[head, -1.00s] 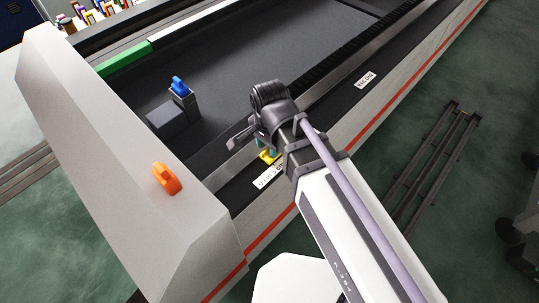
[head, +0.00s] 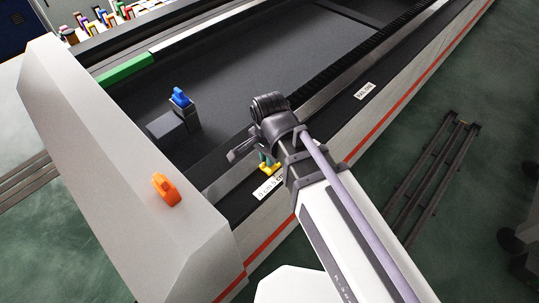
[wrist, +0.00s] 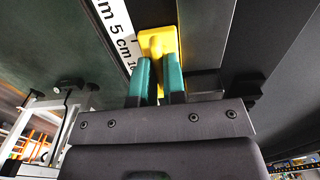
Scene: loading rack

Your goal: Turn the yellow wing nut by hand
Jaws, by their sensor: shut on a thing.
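The yellow wing nut (wrist: 158,44) sits at the machine's dark front ledge, beside a white scale label. In the wrist view my gripper (wrist: 160,72) has its two teal fingertips on either side of the wing nut's lower part, shut on it. In the head view only a little yellow of the wing nut (head: 268,168) shows below my gripper (head: 266,160); my arm's end hides part of it.
An orange wing nut (head: 166,189) is on the pale end housing at left. A blue wing nut (head: 180,97) stands on a grey block in the dark bed. A green strip (head: 127,70) lies on the far rail. The white scale label (wrist: 118,35) lies close to my gripper.

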